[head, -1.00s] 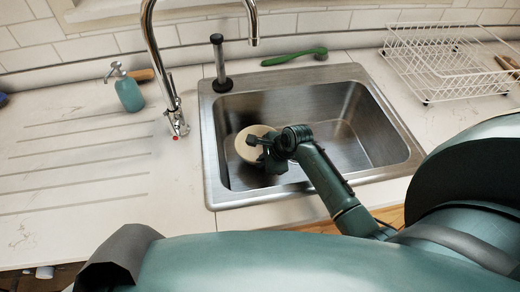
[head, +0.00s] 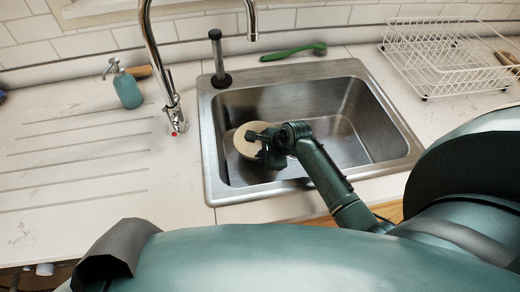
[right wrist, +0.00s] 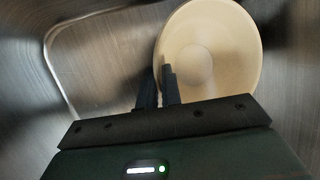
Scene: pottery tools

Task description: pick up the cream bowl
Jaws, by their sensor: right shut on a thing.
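The cream bowl (head: 242,143) is in the left part of the metal sink, partly hidden behind my right gripper in the head view. My right gripper (head: 262,138) reaches into the sink from the right. In the right wrist view the bowl (right wrist: 208,50) opens toward the camera. The two dark fingers of the gripper (right wrist: 158,85) are close together at its left rim, one on the inside and one on the outside. The gripper is shut on the bowl's rim. My left gripper is not in view.
The sink (head: 208,160) has raised walls around the bowl. A chrome faucet (head: 170,95) stands at its left edge, with a black-topped plunger-like tool (head: 219,62) behind. A green brush (head: 295,51) lies behind and a white dish rack (head: 440,60) stands right. The left counter is mostly clear.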

